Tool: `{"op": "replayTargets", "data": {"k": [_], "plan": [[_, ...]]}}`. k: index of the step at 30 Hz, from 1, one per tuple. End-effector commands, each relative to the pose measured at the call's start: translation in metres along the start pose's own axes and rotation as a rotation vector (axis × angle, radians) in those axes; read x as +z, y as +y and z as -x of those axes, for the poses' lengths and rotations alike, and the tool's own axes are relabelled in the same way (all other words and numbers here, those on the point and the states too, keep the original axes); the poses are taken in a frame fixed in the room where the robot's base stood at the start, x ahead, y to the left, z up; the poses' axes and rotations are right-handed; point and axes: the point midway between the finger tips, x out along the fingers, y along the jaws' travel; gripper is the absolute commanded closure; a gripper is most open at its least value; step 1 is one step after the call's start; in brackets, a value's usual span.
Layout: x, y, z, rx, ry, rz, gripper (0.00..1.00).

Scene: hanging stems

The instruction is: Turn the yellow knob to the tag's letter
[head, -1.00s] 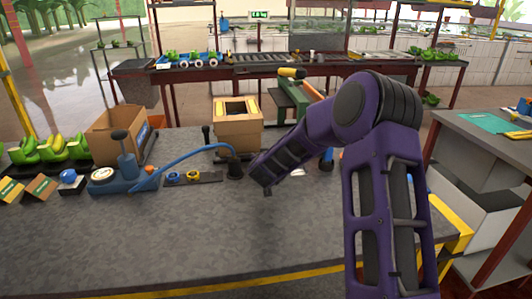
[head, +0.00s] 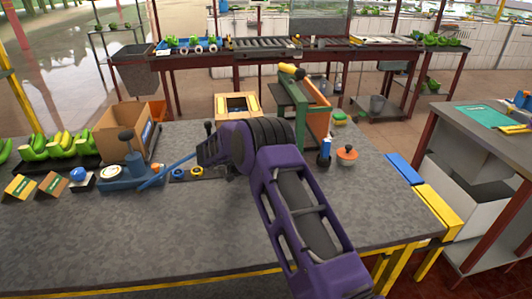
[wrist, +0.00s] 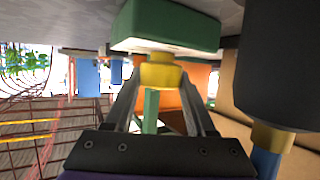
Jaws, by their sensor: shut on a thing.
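In the wrist view my gripper (wrist: 161,78) has its fingertips closed on the sides of a yellow knob (wrist: 161,71). A green block (wrist: 165,25) is just beyond the knob, and a green post (wrist: 150,110) shows between the fingers. In the head view a small yellow ring-shaped piece (head: 196,172) and a blue one (head: 177,174) sit on a dark strip on the bench. I cannot read a letter on the tag or any mark around the knob.
A dark cylinder (wrist: 285,60) stands close at the right in the wrist view. On the bench (head: 130,245) are a blue device (head: 125,178), a cardboard box (head: 117,128), a wooden box (head: 250,107) and a green frame (head: 310,115). The front bench is clear.

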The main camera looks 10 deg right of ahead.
Motion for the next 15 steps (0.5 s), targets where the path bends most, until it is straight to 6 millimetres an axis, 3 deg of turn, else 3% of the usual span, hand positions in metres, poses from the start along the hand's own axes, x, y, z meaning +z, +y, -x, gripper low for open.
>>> {"op": "replayTargets", "data": {"k": [15], "plan": [[0.0054, 0.0001, -0.0026, 0.22, -0.003, -0.092, 1.0]]}}
